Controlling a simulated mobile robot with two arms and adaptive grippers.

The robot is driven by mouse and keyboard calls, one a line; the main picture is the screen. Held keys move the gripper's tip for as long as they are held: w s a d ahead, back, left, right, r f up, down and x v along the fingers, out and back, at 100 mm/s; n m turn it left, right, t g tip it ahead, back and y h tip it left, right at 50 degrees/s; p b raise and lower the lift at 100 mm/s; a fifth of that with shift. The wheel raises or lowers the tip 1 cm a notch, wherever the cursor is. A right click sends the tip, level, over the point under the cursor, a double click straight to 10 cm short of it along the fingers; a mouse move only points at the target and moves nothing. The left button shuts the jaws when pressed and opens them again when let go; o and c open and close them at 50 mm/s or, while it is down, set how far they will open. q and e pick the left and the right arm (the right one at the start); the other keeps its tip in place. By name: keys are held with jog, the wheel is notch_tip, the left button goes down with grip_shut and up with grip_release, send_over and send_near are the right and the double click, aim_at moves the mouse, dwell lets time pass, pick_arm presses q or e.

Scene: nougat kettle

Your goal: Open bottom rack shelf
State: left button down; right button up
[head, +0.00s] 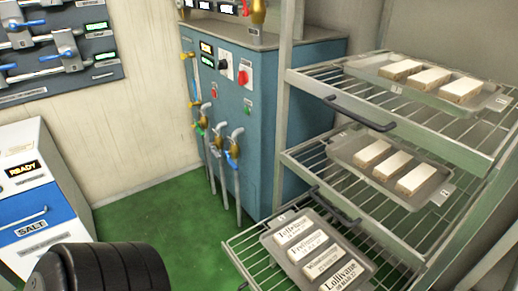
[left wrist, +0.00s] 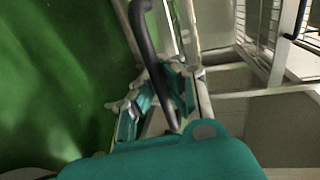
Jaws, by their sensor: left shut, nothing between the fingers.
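The rack's bottom shelf (head: 240,251) is a wire shelf at the lower right of the head view. Its front corner stands out past the rack post, further than the shelves above. It bears a tray (head: 268,240) with several labelled bars. In the left wrist view my left gripper (left wrist: 155,105) is shut and empty. A dark curved handle bar (left wrist: 145,35) runs close by the fingers; I cannot tell whether they touch. My right gripper is not in view.
The middle shelf (head: 290,157) and top shelf (head: 300,80) each bear a tray of white-topped blocks and have dark handles. A blue machine (head: 262,130) with taps stands behind the rack. A salt unit (head: 35,215) stands at left. Green floor (head: 170,225) is clear between.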

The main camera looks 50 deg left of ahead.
pick_arm(q)
jog(key=c, duration=2)
grip_release()
jog(key=shift+c, duration=0.2)
jog(key=o, duration=0.7)
jog(key=shift+c, duration=0.2)
jog(key=shift+s, duration=0.1)
jog(key=v, duration=1.2)
